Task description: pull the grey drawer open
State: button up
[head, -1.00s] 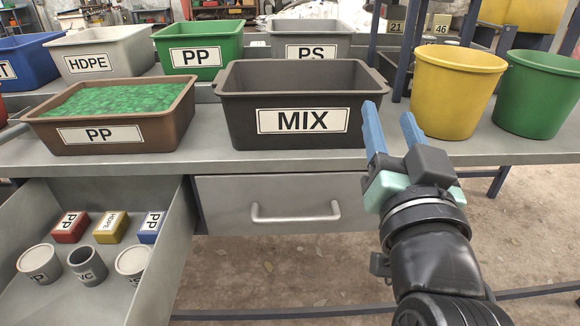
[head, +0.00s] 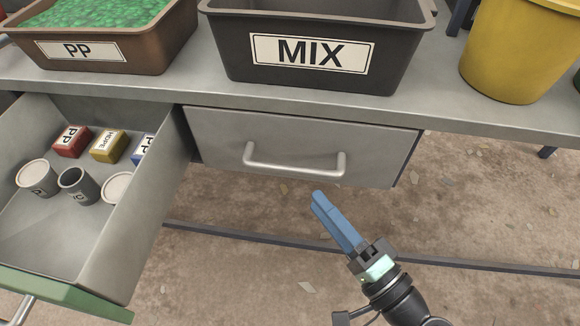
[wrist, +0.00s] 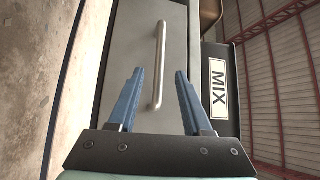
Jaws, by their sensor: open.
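The grey drawer (head: 290,128) is shut under the bench, below the MIX bin. Its silver bar handle (head: 295,165) runs across the lower middle of its front. The drawer front also shows in the wrist view (wrist: 135,40), with the handle (wrist: 159,65) upright in that picture. My gripper (head: 318,200) is below and in front of the handle, apart from it. In the wrist view my gripper (wrist: 157,75) has its two blue fingers apart, with the handle lying between and beyond their tips. Nothing is held.
At left an open drawer (head: 165,185) with a green front holds several small labelled blocks and cups, and juts toward me. On the bench (head: 200,88) stand the MIX bin (head: 235,75), a brown PP bin (head: 150,55) and a yellow bucket (head: 510,55).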

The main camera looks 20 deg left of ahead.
aim_at(292, 168)
jog(key=b+x, duration=0.1)
jog(key=x, duration=0.8)
jog(key=shift+d, duration=0.1)
grip_shut()
dwell(1.1)
